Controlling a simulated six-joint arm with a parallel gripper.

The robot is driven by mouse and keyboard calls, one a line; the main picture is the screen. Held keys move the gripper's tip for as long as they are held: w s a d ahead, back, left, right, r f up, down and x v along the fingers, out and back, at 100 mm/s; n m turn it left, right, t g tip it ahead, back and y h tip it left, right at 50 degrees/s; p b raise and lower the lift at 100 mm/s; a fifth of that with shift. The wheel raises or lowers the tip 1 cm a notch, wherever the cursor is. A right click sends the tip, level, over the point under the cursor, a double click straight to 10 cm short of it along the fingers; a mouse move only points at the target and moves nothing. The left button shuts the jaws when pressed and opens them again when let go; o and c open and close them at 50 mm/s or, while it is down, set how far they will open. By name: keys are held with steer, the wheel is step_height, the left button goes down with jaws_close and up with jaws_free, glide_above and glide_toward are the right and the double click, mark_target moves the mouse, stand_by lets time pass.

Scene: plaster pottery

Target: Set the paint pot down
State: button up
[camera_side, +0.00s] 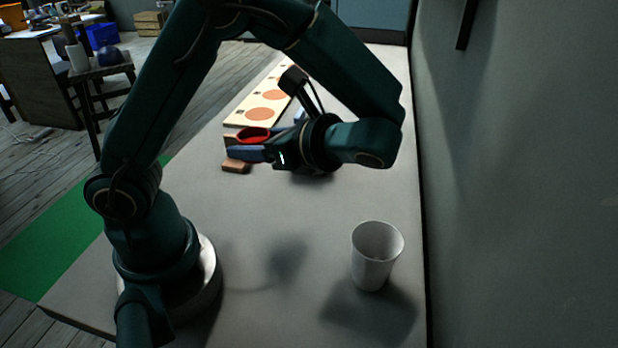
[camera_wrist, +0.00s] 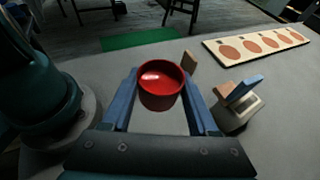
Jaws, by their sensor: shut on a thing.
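The paint pot is a small round red cup (camera_side: 253,134), held upright or nearly so between the blue fingers of my gripper (camera_side: 246,147). In the wrist view the pot (camera_wrist: 160,98) sits between the two finger ends (camera_wrist: 160,80), one on each side, and its open top faces up. My gripper is shut on it. In the side view the near finger covers the pot's lower part. The gap between the pot's bottom and the table cannot be judged exactly, but the pot looks raised above it.
A pale board (camera_side: 265,95) with orange discs lies at the far side of the grey table (camera_side: 250,210). A small brown block (camera_side: 237,166) lies near the gripper. A grey-based item with a blue part (camera_wrist: 237,105) stands to the right. A white cup (camera_side: 376,262) stands near the wall.

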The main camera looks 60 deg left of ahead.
steer(key=w+r+m+t, duration=0.5)
steer(key=w+m+t, duration=0.1)
steer(key=m+t, duration=0.25)
step_height(320, 180, up, 5)
steer(key=m+t+h, duration=0.4)
steer(key=m+t, duration=0.1)
steer(key=t, duration=0.1)
glide_above(323, 207)
step_height(323, 207, down, 24)
steer(key=shift+f, duration=0.15)
steer(key=o, duration=1.4)
